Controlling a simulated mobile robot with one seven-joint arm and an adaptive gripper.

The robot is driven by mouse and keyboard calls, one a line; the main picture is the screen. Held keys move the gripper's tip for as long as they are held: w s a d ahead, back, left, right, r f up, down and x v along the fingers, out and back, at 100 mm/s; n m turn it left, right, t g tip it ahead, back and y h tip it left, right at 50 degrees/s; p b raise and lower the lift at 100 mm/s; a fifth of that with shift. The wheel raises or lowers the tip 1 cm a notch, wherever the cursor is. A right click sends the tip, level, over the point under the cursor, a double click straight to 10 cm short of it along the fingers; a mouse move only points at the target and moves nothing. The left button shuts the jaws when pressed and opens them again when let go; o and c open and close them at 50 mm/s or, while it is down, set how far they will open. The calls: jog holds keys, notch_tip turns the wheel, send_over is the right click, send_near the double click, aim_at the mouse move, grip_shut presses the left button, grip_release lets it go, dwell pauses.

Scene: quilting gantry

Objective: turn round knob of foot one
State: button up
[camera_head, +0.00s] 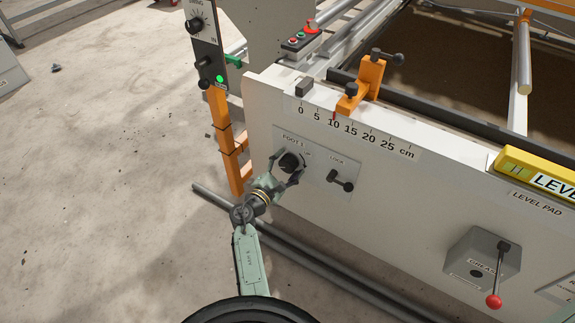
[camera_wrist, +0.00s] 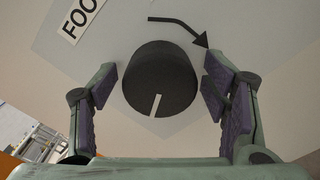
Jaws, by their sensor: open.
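The round knob of foot one (camera_head: 290,162) is black and sits on a panel labelled FOOT 1 on the white machine front. In the wrist view the knob (camera_wrist: 160,78) fills the middle, with a white pointer line towards the lower edge and a curved black arrow printed beside it. My gripper (camera_head: 284,167) is open at the knob. In the wrist view my gripper's purple-padded fingers (camera_wrist: 158,86) stand on either side of the knob, with gaps between pads and knob.
The black LOCK handle (camera_head: 341,181) sticks out just right of the knob. An orange clamp (camera_head: 364,83) stands on the top edge above a centimetre scale. A grease box with a red-tipped lever (camera_head: 494,300) is at lower right. An orange post (camera_head: 224,140) stands left; open floor lies beyond.

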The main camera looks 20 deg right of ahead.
jog(key=v, duration=1.2)
